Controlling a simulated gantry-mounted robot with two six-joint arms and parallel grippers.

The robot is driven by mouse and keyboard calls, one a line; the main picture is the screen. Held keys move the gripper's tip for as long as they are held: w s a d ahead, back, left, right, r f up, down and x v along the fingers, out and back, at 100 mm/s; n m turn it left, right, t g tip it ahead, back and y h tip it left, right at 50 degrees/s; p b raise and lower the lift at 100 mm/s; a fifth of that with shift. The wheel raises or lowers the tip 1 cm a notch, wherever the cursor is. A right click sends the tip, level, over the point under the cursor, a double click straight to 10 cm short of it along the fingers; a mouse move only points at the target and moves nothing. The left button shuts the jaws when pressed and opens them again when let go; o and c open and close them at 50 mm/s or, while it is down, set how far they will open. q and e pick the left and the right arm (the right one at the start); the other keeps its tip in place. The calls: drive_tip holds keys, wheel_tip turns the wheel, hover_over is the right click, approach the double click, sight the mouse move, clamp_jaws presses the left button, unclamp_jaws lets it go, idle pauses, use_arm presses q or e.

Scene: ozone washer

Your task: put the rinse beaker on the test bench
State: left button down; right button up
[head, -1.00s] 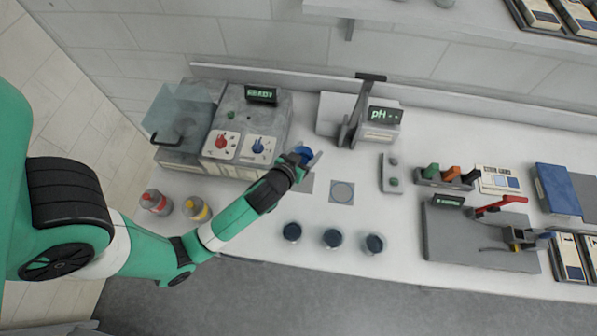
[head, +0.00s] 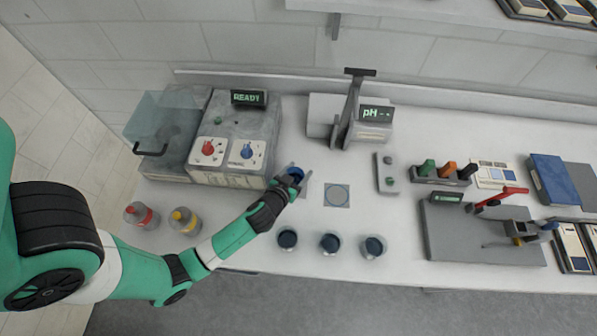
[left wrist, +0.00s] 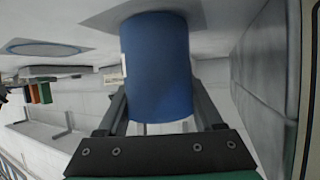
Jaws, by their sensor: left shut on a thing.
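The rinse beaker (head: 296,173) is a blue cylinder held by my left gripper (head: 291,178) in the head view. It also fills the middle of the left wrist view (left wrist: 158,65), between the two fingers. My left gripper is shut on its sides. The beaker is over or on a grey square patch (left wrist: 105,15) of the white bench (head: 395,245). I cannot tell whether its base touches the patch. A second square patch with a ring mark (head: 337,196) lies empty just to the right. My right gripper is out of view.
The washer (head: 235,135), its display reading READY, stands behind and left. A pH meter (head: 375,125) stands behind. Three dark-topped cups (head: 330,243) line the front edge. Red- (head: 140,215) and yellow-capped (head: 184,220) bottles stand left. A small two-button box (head: 387,173) is at right.

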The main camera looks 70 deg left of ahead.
use_arm(q)
drive_tip(key=shift+f+b, duration=0.15)
drive_tip(key=shift+b, duration=0.15)
drive_tip(key=shift+c, duration=0.2)
unclamp_jaws()
drive_tip(key=shift+s+d+r+p, duration=0.15)
drive_tip(key=shift+r+p, duration=0.15)
drive_tip(key=shift+p, duration=0.05)
drive_tip(key=v, duration=1.1)
drive_tip(key=shift+s+d, duration=0.2)
drive_tip(key=shift+d, duration=0.05)
